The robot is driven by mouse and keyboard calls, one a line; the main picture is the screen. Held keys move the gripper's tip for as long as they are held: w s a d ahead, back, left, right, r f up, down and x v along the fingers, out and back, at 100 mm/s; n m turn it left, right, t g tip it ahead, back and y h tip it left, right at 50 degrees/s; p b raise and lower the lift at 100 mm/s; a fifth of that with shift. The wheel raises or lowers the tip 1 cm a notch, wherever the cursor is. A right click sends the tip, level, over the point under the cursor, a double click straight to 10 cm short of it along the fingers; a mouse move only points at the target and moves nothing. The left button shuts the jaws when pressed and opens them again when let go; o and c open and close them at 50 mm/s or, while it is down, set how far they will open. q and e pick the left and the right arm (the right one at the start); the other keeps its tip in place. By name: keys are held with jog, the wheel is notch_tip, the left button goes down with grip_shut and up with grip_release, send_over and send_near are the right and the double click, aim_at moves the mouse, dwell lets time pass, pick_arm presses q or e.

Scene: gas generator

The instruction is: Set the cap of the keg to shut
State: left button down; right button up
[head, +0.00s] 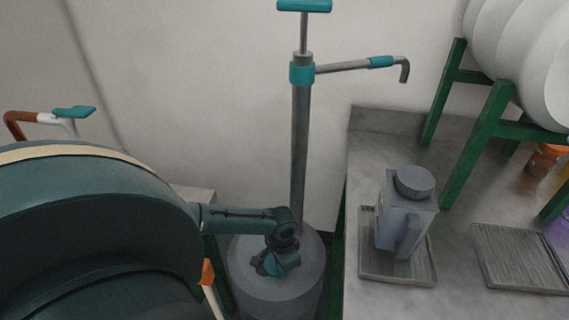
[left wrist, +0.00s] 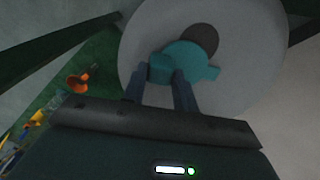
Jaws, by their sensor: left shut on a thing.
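The grey keg (head: 262,288) stands on the floor at the bottom middle of the head view. Its teal cap (head: 284,265) is on the top, partly hidden by my left arm. In the left wrist view the keg's pale round top (left wrist: 245,75) fills the middle, with the teal cap (left wrist: 190,56) beside a dark round patch (left wrist: 203,38) that it partly overlaps. My left gripper (left wrist: 160,75) reaches down to the cap, and its two fingers are shut on the cap's near edge. My right gripper is in neither view.
A counter (head: 375,295) stands close on the right, with a grey canister (head: 400,215) on a tray. Green racks (head: 470,140) hold white drums (head: 525,50). Orange things (left wrist: 78,82) show beside the keg.

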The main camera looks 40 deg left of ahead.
pick_arm(q)
jog(key=shift+s+r+m, duration=0.15)
jog(key=shift+s+m, duration=0.25)
jog(key=shift+m, duration=0.1)
jog(key=shift+s+a+m+p, duration=0.2)
jog(key=shift+s+m+p, duration=0.15)
jog(key=shift+m+p, duration=0.1)
jog(key=shift+s+a+m+p, duration=0.35)
jog(key=shift+s+m, duration=0.2)
jog(key=shift+m, duration=0.3)
jog(key=shift+s+a+m, duration=0.45)
jog(key=shift+m, duration=0.45)
jog(key=shift+s+a+m, duration=0.45)
jog(key=shift+a+m, duration=0.05)
jog(key=shift+m, duration=0.4)
jog(key=shift+s+a+m+p, duration=0.25)
jog(key=shift+a+m+p, duration=0.05)
jog(key=shift+m, duration=0.3)
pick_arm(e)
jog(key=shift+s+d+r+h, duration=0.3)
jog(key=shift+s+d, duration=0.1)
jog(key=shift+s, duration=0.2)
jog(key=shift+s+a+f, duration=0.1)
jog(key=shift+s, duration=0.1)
